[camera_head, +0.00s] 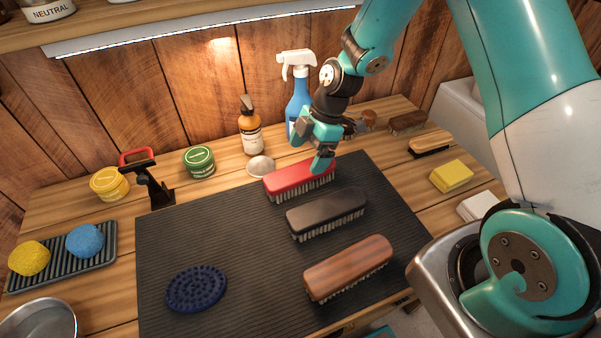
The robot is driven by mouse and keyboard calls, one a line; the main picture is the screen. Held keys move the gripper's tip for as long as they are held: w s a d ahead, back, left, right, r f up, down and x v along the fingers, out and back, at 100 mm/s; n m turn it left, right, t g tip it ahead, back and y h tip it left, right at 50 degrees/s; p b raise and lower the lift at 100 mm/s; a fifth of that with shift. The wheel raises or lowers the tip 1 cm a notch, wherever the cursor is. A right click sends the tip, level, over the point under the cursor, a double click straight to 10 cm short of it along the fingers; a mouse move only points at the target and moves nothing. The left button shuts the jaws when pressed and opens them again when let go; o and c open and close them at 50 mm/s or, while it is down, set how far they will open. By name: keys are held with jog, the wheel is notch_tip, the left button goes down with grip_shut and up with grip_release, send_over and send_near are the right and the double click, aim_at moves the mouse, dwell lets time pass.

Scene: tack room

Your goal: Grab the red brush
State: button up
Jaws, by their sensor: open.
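The red brush (290,180) lies bristles down at the back of the dark ribbed mat (230,240). My gripper (322,160) is open, pointing down at the right part of the red brush, and hides some of its top. I cannot tell whether the fingers touch the brush or are just above it. A black brush (327,211) lies in front of the red one, and a brown wooden brush (348,265) lies nearer still, both on the mat.
A blue spray bottle (297,100) and an amber bottle (250,128) stand behind the mat, with a small metal dish (261,166) beside the red brush. A blue oval curry comb (196,288) lies front left. The mat's left middle is clear.

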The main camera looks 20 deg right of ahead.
aim_at(301, 170)
jog(key=x, duration=0.2)
jog(key=shift+a+f, duration=0.2)
jog(key=shift+f, duration=0.05)
jog(key=shift+d+p+x, duration=0.15)
jog(key=shift+p+x, duration=0.5)
jog(key=shift+x, duration=0.65)
jog(key=shift+d+p+x, duration=0.15)
jog(key=shift+p+x, duration=0.5)
jog(key=shift+x, duration=0.7)
jog(key=shift+w, duration=0.15)
jog(key=c, duration=1.1)
